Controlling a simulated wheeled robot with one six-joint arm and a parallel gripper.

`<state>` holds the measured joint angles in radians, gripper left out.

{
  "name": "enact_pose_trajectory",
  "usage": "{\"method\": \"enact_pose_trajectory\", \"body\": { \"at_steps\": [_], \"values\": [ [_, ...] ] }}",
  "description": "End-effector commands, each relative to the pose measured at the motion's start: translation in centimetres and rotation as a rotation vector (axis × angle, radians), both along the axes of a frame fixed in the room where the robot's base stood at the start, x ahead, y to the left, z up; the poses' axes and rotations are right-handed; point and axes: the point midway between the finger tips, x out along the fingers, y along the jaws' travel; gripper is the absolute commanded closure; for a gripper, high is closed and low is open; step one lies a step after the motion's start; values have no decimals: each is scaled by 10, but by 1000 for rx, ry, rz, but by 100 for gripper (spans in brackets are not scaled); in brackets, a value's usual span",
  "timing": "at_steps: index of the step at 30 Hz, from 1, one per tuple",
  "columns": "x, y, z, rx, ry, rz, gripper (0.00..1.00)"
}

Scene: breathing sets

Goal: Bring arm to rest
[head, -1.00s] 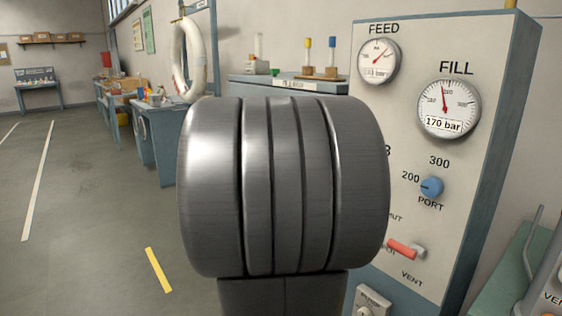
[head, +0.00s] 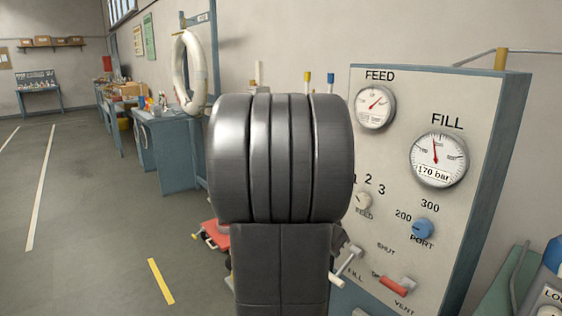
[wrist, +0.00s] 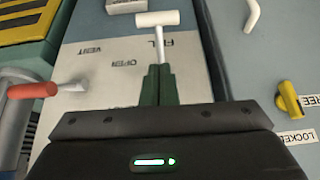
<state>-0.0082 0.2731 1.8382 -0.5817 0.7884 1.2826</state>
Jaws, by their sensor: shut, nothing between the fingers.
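My arm, a large grey ribbed joint with a dark link below it, fills the middle of the head view. It hides my gripper there. In the wrist view my gripper (wrist: 158,72) shows as two dark green fingers, shut together and empty. Beyond the fingertips is a white T-shaped handle (wrist: 157,19) on the panel; I cannot tell whether they touch it.
The panel (head: 385,155) bears a FEED gauge (head: 375,106), a FILL gauge (head: 438,159) reading 170 bar, a blue PORT knob (head: 423,229) and a red lever (head: 393,285). A yellow lever (wrist: 289,103) sits beside FREE and LOCKED labels. Open floor (head: 90,220) lies left.

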Motion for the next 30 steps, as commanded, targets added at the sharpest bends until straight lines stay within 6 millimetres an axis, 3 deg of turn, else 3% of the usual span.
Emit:
{"method": "enact_pose_trajectory", "body": {
  "at_steps": [30],
  "values": [
    [9, -12, 24, 159, 125, -1, 100]
  ]
}}
